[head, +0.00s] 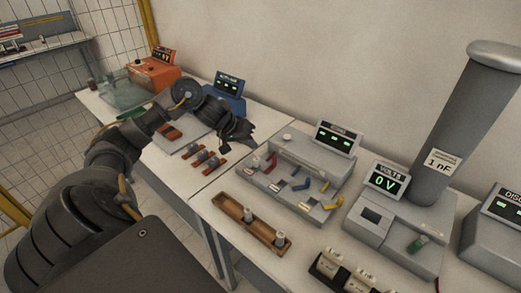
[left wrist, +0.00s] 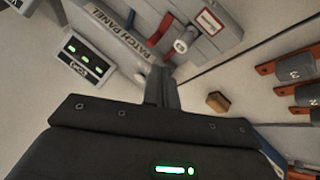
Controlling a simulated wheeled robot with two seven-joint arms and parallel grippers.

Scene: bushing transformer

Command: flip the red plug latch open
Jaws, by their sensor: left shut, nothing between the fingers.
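The red plug latch (head: 271,161) is a small red piece at the left end of the grey patch panel (head: 326,176), beside a pale round knob. In the left wrist view, red parts (left wrist: 164,30) show on the patch panel near a pale round plug end (left wrist: 181,46); whether the latch is raised or flat is unclear. My left gripper (head: 248,128) is just left of and above the panel, apart from the red latch in the head view. Its narrow dark fingers (left wrist: 162,78) are together and empty, pointing toward the panel. My right gripper is not in view.
Blue (head: 302,184) and yellow (head: 333,204) latches sit farther right on the panel. A wooden tray (head: 249,218) with pegs lies in front. The volts meter (head: 386,182) and tall grey column (head: 462,125) stand right. Orange-based parts (head: 202,155) lie left.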

